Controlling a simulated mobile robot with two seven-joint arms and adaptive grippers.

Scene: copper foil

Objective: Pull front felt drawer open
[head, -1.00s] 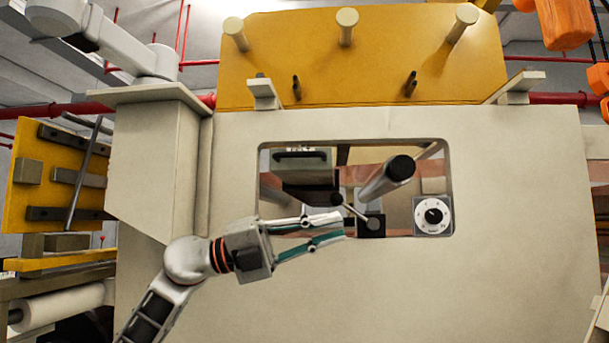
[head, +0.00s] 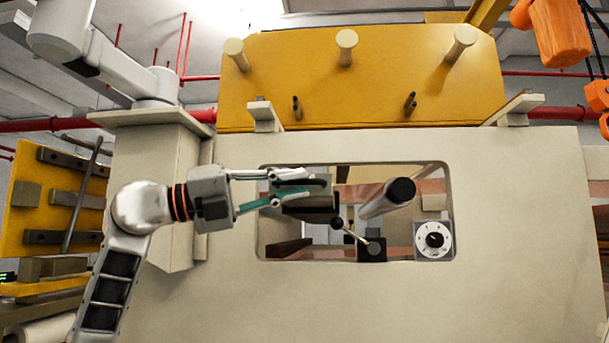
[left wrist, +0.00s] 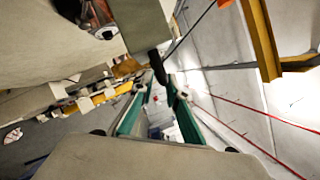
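The front felt drawer (head: 312,208) is a grey-green box with a dark bar handle (head: 318,182), behind the left part of the window in the large cream panel. My left gripper (head: 301,182) is open in front of it, level with the handle, its fingers above and below the bar and partly covering drawer and handle. In the left wrist view the open fingers (left wrist: 163,82) have the dark handle (left wrist: 157,64) at their tips, with a gap between the fingers. Contact with the handle cannot be told. My right gripper is not in view.
The cream panel (head: 520,210) frames the window. Inside it, a thick grey post with a black end (head: 385,198), a black-knobbed lever (head: 349,230) and a white dial (head: 433,240) stand right of the drawer. A yellow board with pegs (head: 360,85) is above.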

